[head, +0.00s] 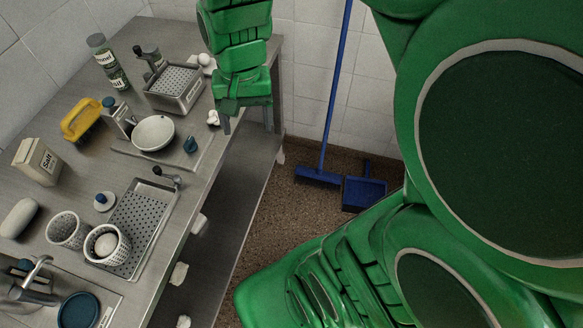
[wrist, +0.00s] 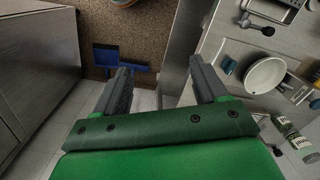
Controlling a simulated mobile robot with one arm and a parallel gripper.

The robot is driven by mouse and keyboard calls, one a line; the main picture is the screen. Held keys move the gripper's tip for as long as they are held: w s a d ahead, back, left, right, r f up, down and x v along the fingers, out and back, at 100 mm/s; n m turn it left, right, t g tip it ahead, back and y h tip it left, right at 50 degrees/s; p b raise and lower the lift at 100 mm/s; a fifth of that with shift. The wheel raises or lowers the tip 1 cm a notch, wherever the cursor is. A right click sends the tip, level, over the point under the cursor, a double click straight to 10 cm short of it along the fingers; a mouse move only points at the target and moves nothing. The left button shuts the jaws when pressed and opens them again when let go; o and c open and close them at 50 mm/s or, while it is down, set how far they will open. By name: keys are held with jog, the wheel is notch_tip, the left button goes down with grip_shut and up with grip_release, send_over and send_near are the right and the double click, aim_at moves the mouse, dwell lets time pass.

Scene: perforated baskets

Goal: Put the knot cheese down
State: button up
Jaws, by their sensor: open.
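My gripper (head: 247,118) hangs past the far right edge of the steel counter, fingers pointing down. In the wrist view my gripper (wrist: 158,68) has its two fingers wide apart with nothing between them. A small white lump (head: 212,117), which may be the knot cheese, rests at the counter edge just left of the gripper in the head view. A rounder white piece (head: 106,245) sits in a white perforated basket (head: 122,252) at the front. I cannot tell surely which is the knot cheese.
The counter (head: 85,165) holds a metal perforated box (head: 175,98), a white bowl (head: 153,133), a salt box (head: 37,161), a yellow brush (head: 81,119), bottles and a second empty basket (head: 66,230). A blue broom (head: 318,177) and dustpan (head: 364,194) stand on the floor.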

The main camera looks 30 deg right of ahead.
jog(key=s+d+r+n+g, duration=0.1)
jog(key=s+n, duration=0.3)
jog(key=s, duration=1.1)
jog(key=shift+d+h, duration=0.3)
